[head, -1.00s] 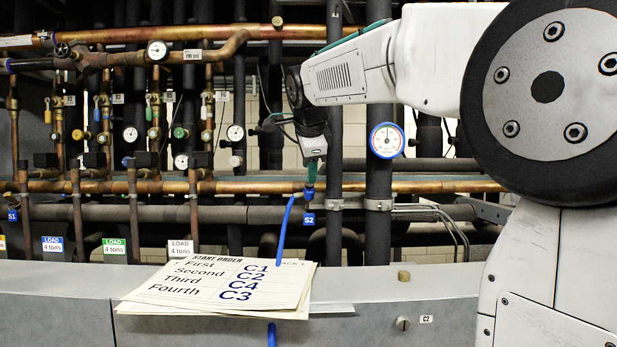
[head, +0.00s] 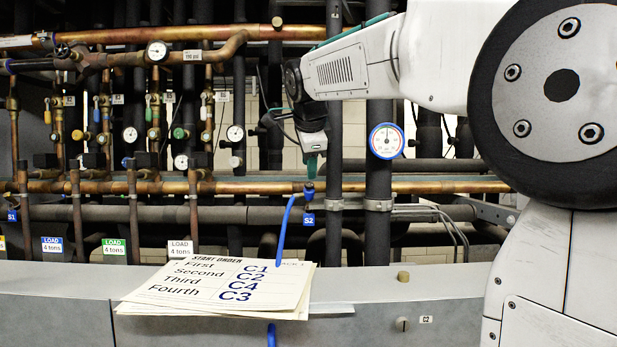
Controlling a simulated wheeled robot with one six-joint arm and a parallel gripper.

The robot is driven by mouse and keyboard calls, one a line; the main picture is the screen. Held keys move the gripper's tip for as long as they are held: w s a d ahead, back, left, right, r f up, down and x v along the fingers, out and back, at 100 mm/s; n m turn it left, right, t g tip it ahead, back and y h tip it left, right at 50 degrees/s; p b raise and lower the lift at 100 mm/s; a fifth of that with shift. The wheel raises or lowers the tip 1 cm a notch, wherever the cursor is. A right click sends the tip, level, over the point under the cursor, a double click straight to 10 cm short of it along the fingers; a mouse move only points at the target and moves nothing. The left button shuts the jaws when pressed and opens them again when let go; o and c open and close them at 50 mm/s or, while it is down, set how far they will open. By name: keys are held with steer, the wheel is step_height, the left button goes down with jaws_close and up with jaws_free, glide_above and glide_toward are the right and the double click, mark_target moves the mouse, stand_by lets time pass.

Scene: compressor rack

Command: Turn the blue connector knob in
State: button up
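The blue connector knob (head: 309,188) sits at the copper pipe near the middle of the head view, just above a blue S2 tag (head: 309,219). A blue hose (head: 285,225) curves down from it behind the papers. My gripper (head: 311,174) points straight down with its green fingertips just above the knob. The knob's dark top shows below the fingertips, and a small gap seems to lie between them. The fingers are too small and edge-on to tell whether they are open or shut.
A round blue-rimmed gauge (head: 386,141) is on a dark vertical pipe to the right of my gripper. Copper pipes (head: 430,186) and valves crowd the rack. A start-order paper stack (head: 175,297) lies on the grey ledge (head: 60,292) in front.

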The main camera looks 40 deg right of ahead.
mark_target(309, 184)
steer(key=x, duration=0.5)
steer(key=shift+w+d+f, duration=0.1)
steer(key=shift+w+f, duration=0.1)
steer(key=shift+f, duration=0.1)
steer(key=shift+w+d+f+n, duration=0.1)
steer(key=shift+w+f+n, duration=0.05)
steer(key=shift+n, duration=0.35)
steer(key=n, duration=0.8)
steer(key=shift+n, duration=0.3)
steer(key=c, duration=0.7)
